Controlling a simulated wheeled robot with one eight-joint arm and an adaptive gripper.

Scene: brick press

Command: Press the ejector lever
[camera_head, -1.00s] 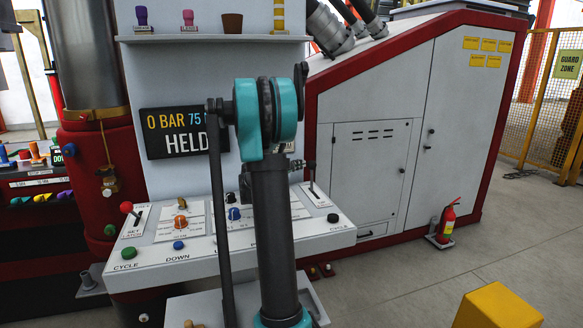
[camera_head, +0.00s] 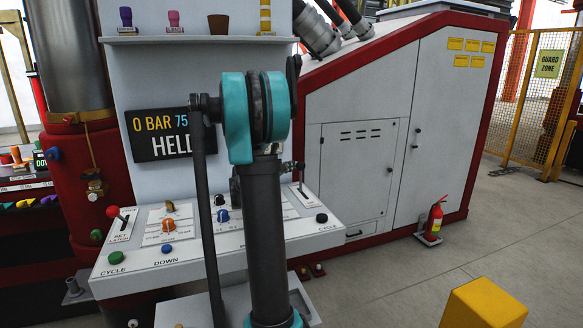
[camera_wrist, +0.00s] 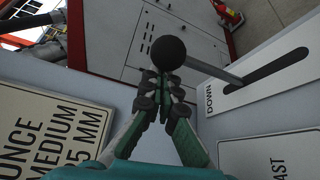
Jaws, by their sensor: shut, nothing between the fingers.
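A lever with a black ball knob (camera_wrist: 169,52) on a grey rod stands in a dark slot on a white plate marked DOWN in the wrist view. My gripper (camera_wrist: 160,84) is shut and empty, its fingertips just below the knob in the picture; I cannot tell whether they touch it. In the head view a slotted lever (camera_head: 301,178) stands at the right end of the white control panel (camera_head: 300,236). It appears to be the same lever, but its name is not readable. My arm hides most of my gripper there.
A red-knobbed lever (camera_head: 113,211) stands at the panel's left end, with several buttons and knobs between. The display (camera_head: 155,135) reads 0 BAR and HELD, partly covered by my arm. A white cabinet (camera_head: 358,180), fire extinguisher (camera_head: 434,218) and yellow block (camera_head: 483,305) are to the right.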

